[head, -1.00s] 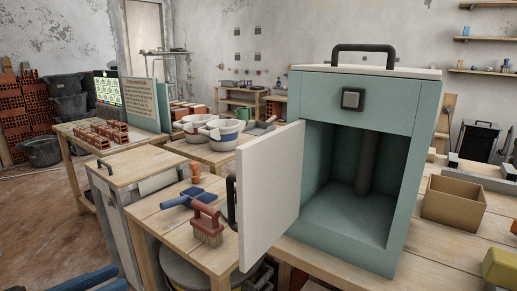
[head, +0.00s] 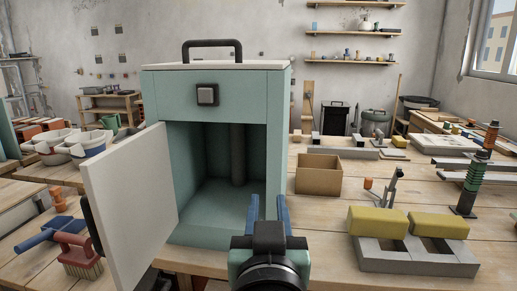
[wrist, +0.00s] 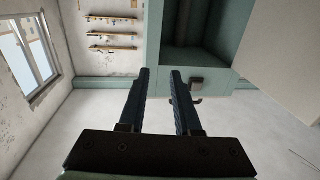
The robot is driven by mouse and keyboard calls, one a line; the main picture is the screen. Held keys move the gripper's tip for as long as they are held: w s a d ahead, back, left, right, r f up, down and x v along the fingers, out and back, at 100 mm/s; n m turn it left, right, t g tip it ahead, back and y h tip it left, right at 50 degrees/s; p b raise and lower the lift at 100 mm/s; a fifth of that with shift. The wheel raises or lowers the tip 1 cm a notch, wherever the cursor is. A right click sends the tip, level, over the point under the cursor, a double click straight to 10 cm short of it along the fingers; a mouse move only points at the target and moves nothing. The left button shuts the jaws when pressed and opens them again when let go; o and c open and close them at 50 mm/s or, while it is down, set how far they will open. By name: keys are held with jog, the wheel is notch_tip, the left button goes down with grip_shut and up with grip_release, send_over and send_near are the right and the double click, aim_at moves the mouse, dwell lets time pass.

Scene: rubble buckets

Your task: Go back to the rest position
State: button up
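My gripper (head: 267,205) shows at the bottom middle of the head view, in front of the right side of a green cabinet (head: 272,160). In the wrist view my gripper (wrist: 160,75) has its two dark blue fingers apart with nothing between them, so it is open and empty. The cabinet's white door (head: 128,205) stands open to the left. The visible inside of the cabinet looks empty apart from a dark upright pipe (head: 237,155) at the back.
A cardboard box (head: 318,180) stands right of the cabinet on the workbench. Yellow blocks (head: 377,222) lie on grey blocks (head: 415,262) at the right front. A red-handled brush (head: 78,255) and a blue tool (head: 48,235) lie at the left. Bare bench top shows right of my gripper.

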jog(key=s+r+t, duration=0.5)
jog(key=s+r, duration=0.1)
jog(key=r, duration=0.6)
jog(key=s+r+t, duration=0.4)
jog(key=s+r, duration=0.2)
jog(key=r, duration=0.5)
notch_tip(320, 180, up, 20)
jog(key=a+p, duration=0.1)
jog(key=p, duration=1.9)
jog(key=shift+s+r, duration=0.2)
jog(key=shift+s, duration=0.1)
